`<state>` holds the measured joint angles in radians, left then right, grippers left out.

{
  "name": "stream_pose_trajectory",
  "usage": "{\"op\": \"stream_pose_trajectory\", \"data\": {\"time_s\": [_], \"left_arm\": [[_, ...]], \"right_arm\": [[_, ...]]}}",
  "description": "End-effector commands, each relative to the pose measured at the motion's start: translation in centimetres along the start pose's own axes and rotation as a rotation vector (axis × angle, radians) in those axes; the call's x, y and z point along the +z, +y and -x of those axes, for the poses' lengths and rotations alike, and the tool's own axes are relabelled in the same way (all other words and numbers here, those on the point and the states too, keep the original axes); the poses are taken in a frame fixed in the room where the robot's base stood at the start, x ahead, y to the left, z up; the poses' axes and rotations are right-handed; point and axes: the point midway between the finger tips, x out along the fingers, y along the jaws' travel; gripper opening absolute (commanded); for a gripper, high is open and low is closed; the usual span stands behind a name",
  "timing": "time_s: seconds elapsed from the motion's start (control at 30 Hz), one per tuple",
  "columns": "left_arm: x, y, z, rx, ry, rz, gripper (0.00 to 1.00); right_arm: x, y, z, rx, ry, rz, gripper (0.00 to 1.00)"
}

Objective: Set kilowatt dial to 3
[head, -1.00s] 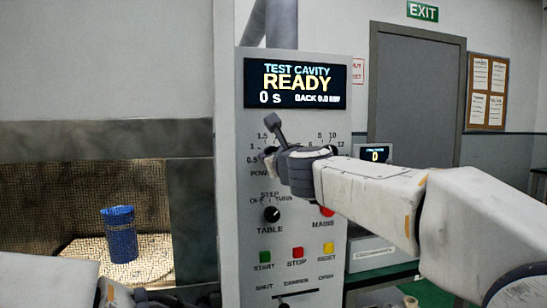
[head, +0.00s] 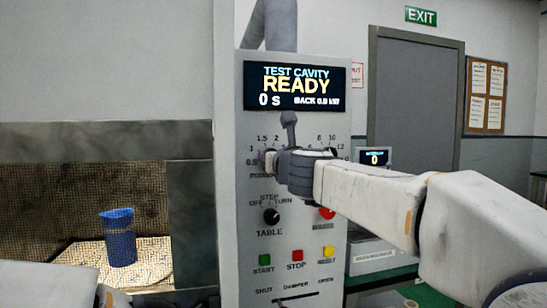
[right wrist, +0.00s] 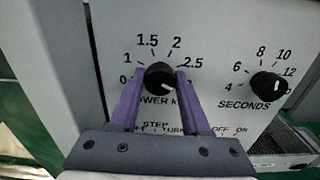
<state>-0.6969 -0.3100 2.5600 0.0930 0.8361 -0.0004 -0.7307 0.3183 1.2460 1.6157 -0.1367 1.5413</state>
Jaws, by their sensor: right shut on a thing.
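The kilowatt dial (right wrist: 160,75) is a black round knob on the grey panel, with printed marks from 0.5 up to 2.5 showing around it. Its white pointer mark is turned to the lower right, past 2.5; the print there is hidden behind a finger. My right gripper (right wrist: 155,82) is shut on this knob, one purple finger on each side. In the head view my right gripper (head: 268,161) hides most of the dial. My left arm shows only in part at the lower left of the head view, and its fingers cannot be made out.
The seconds dial (right wrist: 267,84) is close to the right of the kilowatt dial. Below are the table dial (head: 271,216) and the green start (head: 265,260), red stop (head: 297,255) and yellow (head: 328,251) buttons. The display (head: 297,86) reads READY. A blue cup (head: 119,238) stands in the cavity at left.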

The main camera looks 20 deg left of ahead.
Motion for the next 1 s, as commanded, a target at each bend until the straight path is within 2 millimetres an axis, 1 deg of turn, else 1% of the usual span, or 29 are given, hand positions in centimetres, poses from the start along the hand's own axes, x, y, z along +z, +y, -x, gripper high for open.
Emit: {"op": "stream_pose_trajectory", "data": {"time_s": [0.03, 0.17, 0.2, 0.23, 0.27, 0.57, 0.67, 0.77, 1.0], "left_arm": [[0.0, 0.0, 0.0, 0.0, 0.0, 0.0, 0.5], [0.0, 0.0, 0.0, 0.0, 0.0, 0.0, 0.5], [0.0, 0.0, 0.0, 0.0, 0.0, 0.0, 0.5], [0.0, 0.0, 0.0, 0.0, 0.0, 0.0, 0.5], [0.0, 0.0, 0.0, 0.0, 0.0, 0.0, 0.5], [0.0, 0.0, -0.1, 0.0, 0.0, 0.0, 0.5], [0.0, 0.0, -0.4, 0.0, 0.0, 0.0, 0.5], [0.1, -0.1, -1.1, 0.0, 0.0, 0.0, 0.5], [0.1, -0.2, -2.4, 0.0, 0.0, 0.0, 0.5]], "right_arm": [[-0.3, 0.0, -0.1, -0.001, 0.004, -0.002, 0.0], [-0.3, 0.0, -0.1, -0.001, 0.005, -0.002, 0.0], [-0.3, 0.0, -0.1, -0.001, 0.004, -0.002, 0.62], [-0.2, 0.0, -0.1, -0.001, 0.004, -0.002, 0.74], [-0.2, 0.0, -0.1, 0.0, 0.004, -0.001, 0.77], [-0.1, 0.0, 0.1, 0.0, 0.001, 0.0, 0.77], [-0.1, 0.0, 0.7, 0.001, -0.001, 0.0, 0.77], [-0.2, 0.0, 2.1, 0.001, -0.002, 0.0, 0.77], [-0.1, 0.0, 7.0, 0.0, -0.001, 0.0, 0.77]]}}
